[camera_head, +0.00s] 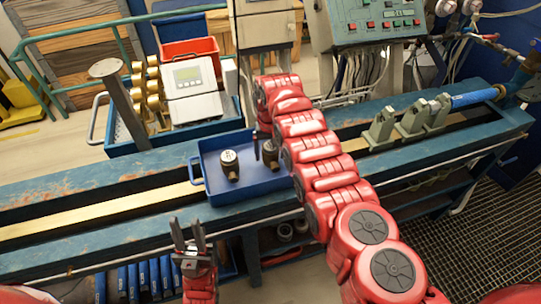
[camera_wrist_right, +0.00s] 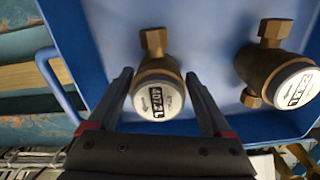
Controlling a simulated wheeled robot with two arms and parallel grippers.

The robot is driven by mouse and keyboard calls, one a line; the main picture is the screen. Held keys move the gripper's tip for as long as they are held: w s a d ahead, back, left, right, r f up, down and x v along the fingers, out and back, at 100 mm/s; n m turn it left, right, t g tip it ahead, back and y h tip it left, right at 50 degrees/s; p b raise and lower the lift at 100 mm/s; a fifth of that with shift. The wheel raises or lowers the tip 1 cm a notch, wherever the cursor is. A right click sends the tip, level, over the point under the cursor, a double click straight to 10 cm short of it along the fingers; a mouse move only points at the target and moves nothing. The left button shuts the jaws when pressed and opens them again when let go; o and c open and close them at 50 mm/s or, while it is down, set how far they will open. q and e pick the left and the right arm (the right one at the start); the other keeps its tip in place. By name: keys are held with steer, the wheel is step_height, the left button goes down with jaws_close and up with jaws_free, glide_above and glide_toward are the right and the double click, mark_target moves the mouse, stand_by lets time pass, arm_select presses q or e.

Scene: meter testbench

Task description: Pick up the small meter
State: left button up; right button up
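Two small brass meters with white round dials sit in a blue tray on the bench. One meter (camera_head: 229,163) stands left of the tray's middle and shows at right in the right wrist view (camera_wrist_right: 280,75). The other meter (camera_head: 270,152) is partly hidden by my right gripper (camera_head: 265,148). In the right wrist view this meter (camera_wrist_right: 158,92) lies between the spread fingers of my right gripper (camera_wrist_right: 162,105), with visible gaps on both sides. My left gripper (camera_head: 189,234) is open and empty, in front of the bench and away from the tray.
The blue tray (camera_head: 212,192) has raised walls. Behind the bench stand a cart (camera_head: 125,143) with several brass meters and a grey display box (camera_head: 192,95). Grey clamps (camera_head: 410,122) are on the bench at right. The bench left of the tray is clear.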

steer(key=shift+d, duration=0.1)
steer(key=c, duration=0.4)
jaws_close()
